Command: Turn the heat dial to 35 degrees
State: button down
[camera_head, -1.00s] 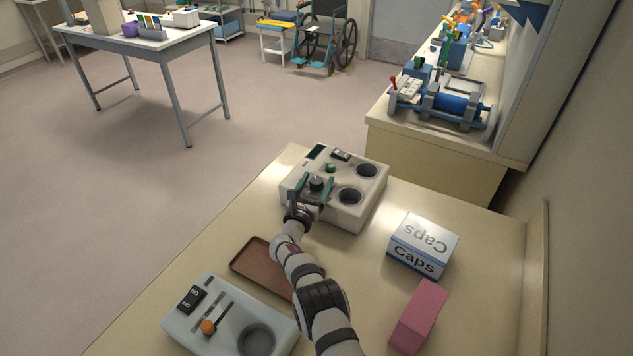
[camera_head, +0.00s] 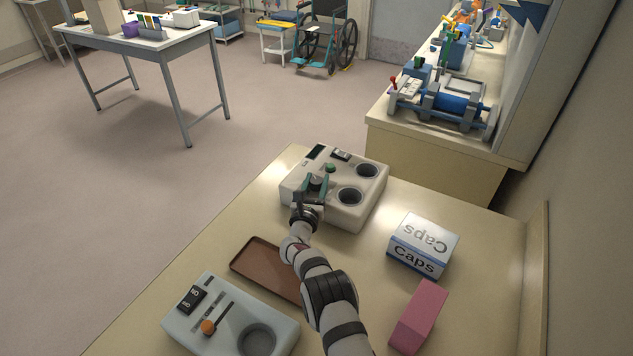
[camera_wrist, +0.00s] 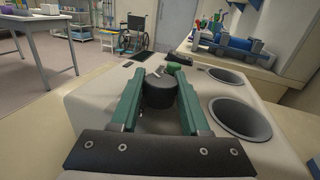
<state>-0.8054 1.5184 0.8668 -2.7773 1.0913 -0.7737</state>
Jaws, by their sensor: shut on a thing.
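The heat dial (camera_wrist: 159,92) is a dark round knob with a pale mark on top, on a cream heater unit (camera_head: 345,212) with two round wells. In the head view the dial (camera_head: 316,183) is partly covered by my gripper. My gripper (camera_head: 318,186) has green fingers and reaches the dial from the near side. In the wrist view the fingers (camera_wrist: 158,88) stand on either side of the dial and are shut on it. A small dark display (camera_head: 316,152) is at the unit's far left corner; its reading is too small to tell.
A green button (camera_head: 331,168) and a black switch (camera_head: 341,155) sit just beyond the dial. A brown tray (camera_head: 264,268), a pale blue-grey device (camera_head: 230,318), a Caps box (camera_head: 424,244) and a pink block (camera_head: 419,317) lie nearer on the bench.

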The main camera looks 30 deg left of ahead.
jog(key=shift+c, duration=2)
grip_release()
